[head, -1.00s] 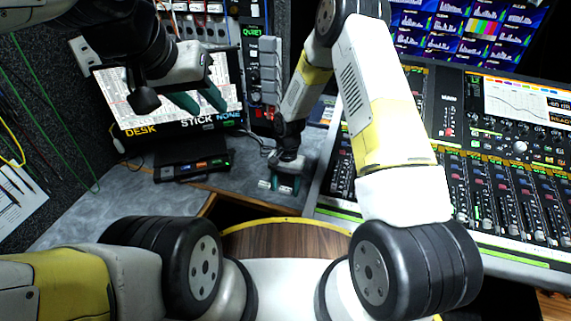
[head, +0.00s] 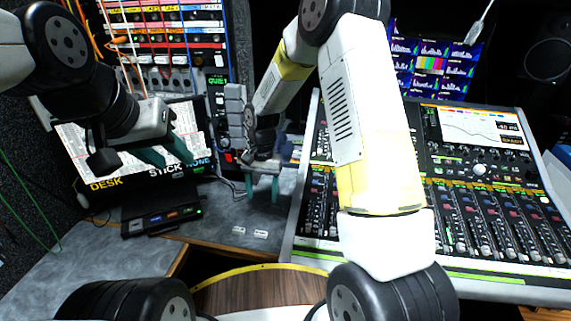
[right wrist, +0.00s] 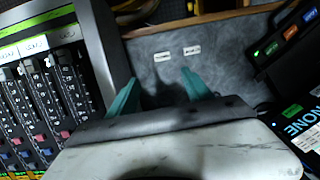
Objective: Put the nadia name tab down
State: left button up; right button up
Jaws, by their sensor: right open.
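Two small white name tabs lie side by side on the grey desk, a left one (head: 238,230) and a right one (head: 261,234). Their print is too small to tell which is nadia. Both also show in the right wrist view, one (right wrist: 162,57) beside the other (right wrist: 192,50). My right gripper (head: 263,193) is open and empty above the desk, behind the tabs in the head view. In the right wrist view its teal fingers (right wrist: 160,90) are spread, with the tabs beyond them. My left gripper (head: 172,157) is open before the DESK screen, with nothing visible between its fingers.
The mixing console (head: 470,215) stands right of the tabs. A black box with coloured buttons (head: 162,217) sits to their left, below the screen (head: 85,150). A patch panel (head: 165,40) rises behind. The desk (head: 90,265) has bare room at the left front.

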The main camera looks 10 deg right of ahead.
jog(key=s+d+r+n+t, duration=0.1)
jog(key=s+d+r+t, duration=0.2)
jog(key=r, duration=0.7)
jog(key=s+d+r+n, duration=0.1)
jog(key=s+d+r, duration=0.3)
jog(key=r, duration=0.6)
jog(key=s+d+r+n+t, duration=0.1)
jog(key=s+d+r+t, duration=0.1)
jog(key=s, duration=0.5)
jog(key=s+d+r+n+t+y, duration=0.1)
jog(key=s+d+r+t, duration=0.1)
jog(key=s+d+r, duration=0.2)
jog(key=s+r, duration=0.2)
jog(key=s, duration=0.1)
jog(key=shift+r+y, duration=0.3)
jog(key=shift+r, duration=0.05)
